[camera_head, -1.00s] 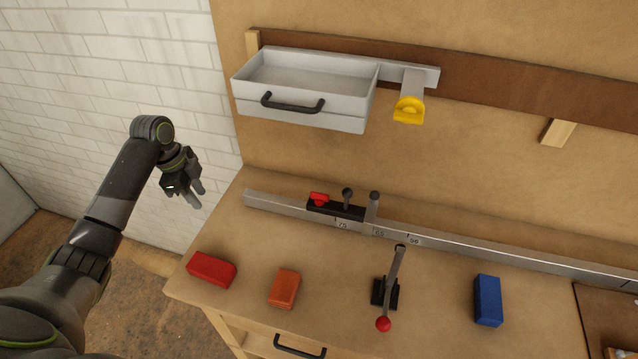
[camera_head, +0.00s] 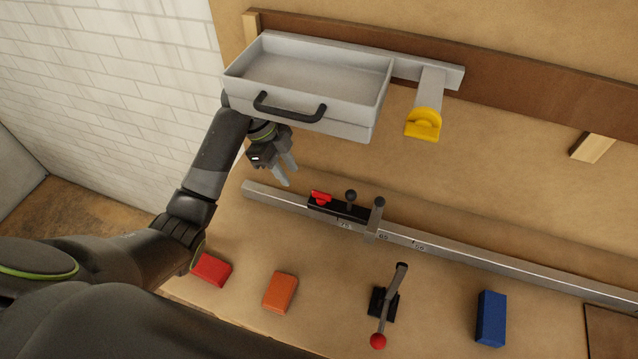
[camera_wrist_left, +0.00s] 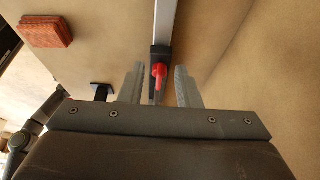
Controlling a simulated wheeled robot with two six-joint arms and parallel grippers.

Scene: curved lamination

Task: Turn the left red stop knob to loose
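The red stop knob (camera_head: 320,197) sits on the left end of a black stop block (camera_head: 340,208) on the metal rail. In the left wrist view the red knob (camera_wrist_left: 159,70) shows between the two finger tips, with its handle pointing along the rail. My left gripper (camera_head: 287,174) is open and empty, above and to the left of the knob, apart from it. Its two fingers also show spread in the left wrist view (camera_wrist_left: 160,85). My right gripper is not in view.
A grey tray (camera_head: 350,122) with a black handle hangs just above my left gripper. A yellow knob (camera_head: 423,125) is right of it. A red-balled lever (camera_head: 390,304), a red block (camera_head: 212,269), an orange block (camera_head: 280,292) and a blue block (camera_head: 491,318) stand in front of the rail (camera_head: 480,260).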

